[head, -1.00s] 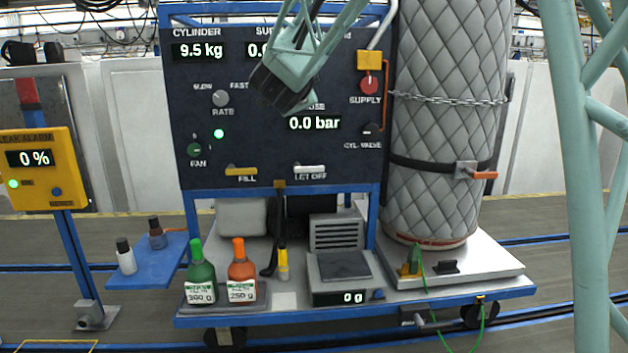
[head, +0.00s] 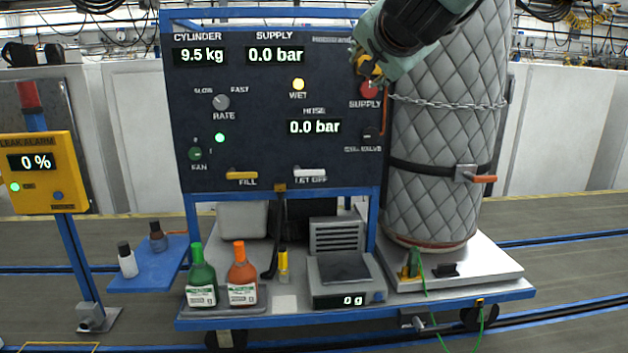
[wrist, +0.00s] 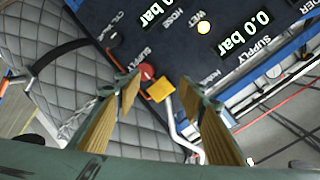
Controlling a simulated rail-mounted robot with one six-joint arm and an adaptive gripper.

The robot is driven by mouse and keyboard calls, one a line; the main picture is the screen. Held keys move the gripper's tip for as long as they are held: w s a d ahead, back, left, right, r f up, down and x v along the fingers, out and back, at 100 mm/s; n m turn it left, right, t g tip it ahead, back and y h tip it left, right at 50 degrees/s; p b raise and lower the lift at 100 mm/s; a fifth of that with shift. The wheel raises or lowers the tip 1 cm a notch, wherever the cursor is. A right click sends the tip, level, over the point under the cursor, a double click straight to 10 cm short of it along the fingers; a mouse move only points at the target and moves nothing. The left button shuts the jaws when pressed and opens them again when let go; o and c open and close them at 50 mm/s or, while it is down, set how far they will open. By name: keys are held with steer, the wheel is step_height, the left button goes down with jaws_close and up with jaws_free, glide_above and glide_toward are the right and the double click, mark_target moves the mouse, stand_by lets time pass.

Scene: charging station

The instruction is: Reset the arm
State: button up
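My gripper (head: 368,68) is at the upper right of the dark panel (head: 270,120), in front of the supply valve area. In the wrist view my gripper (wrist: 163,90) is open, with wood-coloured finger pads apart. A yellow block on a bent white pipe (wrist: 160,91) shows between the fingers, beyond or level with the tips; I cannot tell if they touch. The red SUPPLY knob (head: 370,90) is just below the gripper in the head view, and the knob (wrist: 147,72) also shows near the left fingertip. The yellow block is mostly hidden in the head view.
A quilted grey cylinder (head: 440,150) with chain and strap stands right of the panel, close to my arm. The cart (head: 460,265) carries green and orange bottles (head: 202,275) and a scale (head: 345,272). A yellow leak alarm (head: 40,170) stands left.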

steer(key=s+d+f+n+g+b, duration=0.1)
steer(key=s+d+f+n+g, duration=0.1)
steer(key=s+f, duration=0.9)
steer(key=s+d+f+n+g+b, duration=0.1)
steer(key=s+d+f+n+g, duration=0.2)
steer(key=s+f, duration=0.9)
steer(key=s+d+f+n+g+b, duration=0.2)
steer(key=s+f+g, duration=0.4)
steer(key=s, duration=2.5)
step_height(320, 180, down, 6)
steer(key=shift+s+d+f+n+h, duration=0.15)
steer(key=shift+s+d+n+h, duration=0.2)
steer(key=shift+d+n, duration=0.6)
steer(key=shift+o, duration=0.5)
steer(key=shift+w+a+n, duration=0.15)
steer(key=shift+a+n, duration=0.1)
steer(key=shift+a, duration=0.05)
